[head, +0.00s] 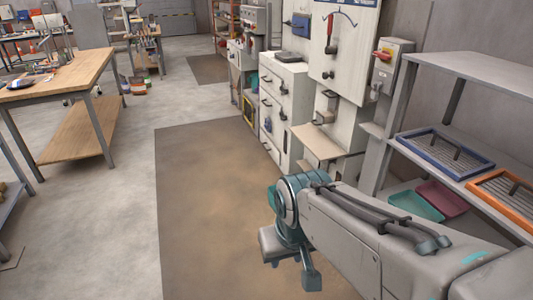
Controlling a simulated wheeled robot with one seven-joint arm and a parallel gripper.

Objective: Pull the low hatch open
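A white machine (342,40) with a gauge and a red-tipped lever stands right of centre. A small spout unit (327,107) and a tan sloped tray (316,142) are below its panel. To its left is a white cabinet (290,85) with several fronts and dark handles, seen at a steep angle; they look shut. I cannot tell which front is the low hatch, and my arm hides the machine's lowest part. My gripper (290,260) hangs at the end of my arm over the brown mat, apart from the fronts.
A grey shelf (470,70) at right holds a blue-framed tray (444,152) and an orange-framed tray (505,190). A wooden workbench (62,72) stands at left. The brown mat (205,200) and the floor between are clear.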

